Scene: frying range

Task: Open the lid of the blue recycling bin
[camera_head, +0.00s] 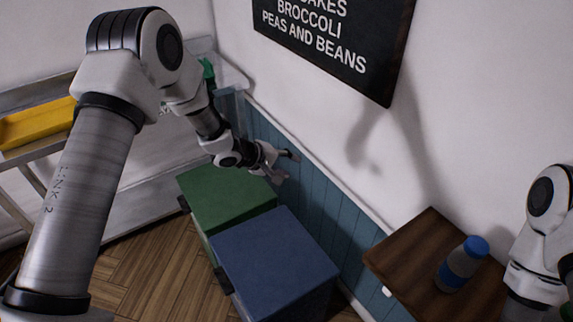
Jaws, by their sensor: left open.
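The blue recycling bin (275,262) stands on the floor in the lower middle of the head view. Its lid is shut and flat, with a small dark tab on its left edge. My left arm comes in from the left and reaches toward the wall. My left gripper (287,166) is open and empty, above the far side of the green bin and beyond the blue lid. It appears apart from both bins. My right arm shows at the right edge, but its gripper is out of the picture.
A green bin (222,197), lid shut, stands just behind the blue one. A wooden table (405,250) with a blue-capped bottle (462,264) is at the right. A metal rack with a yellow tray (38,124) is at the left. Blue wall panelling (330,218) runs behind the bins.

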